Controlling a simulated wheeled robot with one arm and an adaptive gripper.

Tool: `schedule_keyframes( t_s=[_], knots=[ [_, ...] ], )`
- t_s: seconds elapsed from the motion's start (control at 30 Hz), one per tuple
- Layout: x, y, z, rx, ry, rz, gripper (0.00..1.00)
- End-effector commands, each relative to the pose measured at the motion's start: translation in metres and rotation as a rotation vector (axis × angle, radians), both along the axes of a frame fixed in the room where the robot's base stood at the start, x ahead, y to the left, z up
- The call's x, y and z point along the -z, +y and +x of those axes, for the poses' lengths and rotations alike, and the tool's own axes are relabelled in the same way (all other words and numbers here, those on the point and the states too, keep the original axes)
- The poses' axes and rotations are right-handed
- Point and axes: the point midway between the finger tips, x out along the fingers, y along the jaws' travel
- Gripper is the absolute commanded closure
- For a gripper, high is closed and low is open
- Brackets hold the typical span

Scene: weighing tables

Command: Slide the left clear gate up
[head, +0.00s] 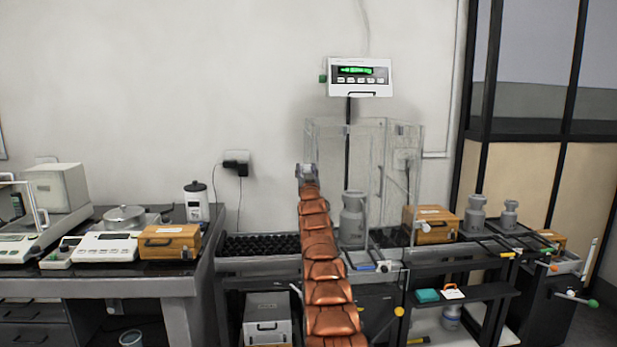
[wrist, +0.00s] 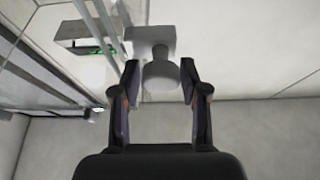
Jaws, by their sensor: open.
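The clear gate (head: 324,148) stands upright at the left side of a clear enclosure on the middle table. A pale grey round knob (wrist: 161,76) on a square plate shows in the wrist view, beside clear panels (wrist: 45,68). My gripper (wrist: 160,68) is open, with one finger on each side of the knob. Small gaps seem to show between fingers and knob; contact is hard to tell. In the head view my copper arm rises to the enclosure's left edge and hides part of it. The gripper is not clear there.
A grey weight (head: 352,218) stands inside the enclosure. A wooden box (head: 430,224) and two grey weights (head: 475,214) stand to the right. The left table (head: 110,283) holds scales and another wooden box (head: 169,242).

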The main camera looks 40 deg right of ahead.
Motion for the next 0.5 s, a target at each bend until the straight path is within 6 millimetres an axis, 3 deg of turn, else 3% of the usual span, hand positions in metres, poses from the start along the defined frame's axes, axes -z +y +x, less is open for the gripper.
schedule_keyframes(
  t_s=[0.5],
  knots=[
    [0.0031, 0.0053, -0.0091, 0.001, -0.001, 0.003, 0.56]
  ],
)
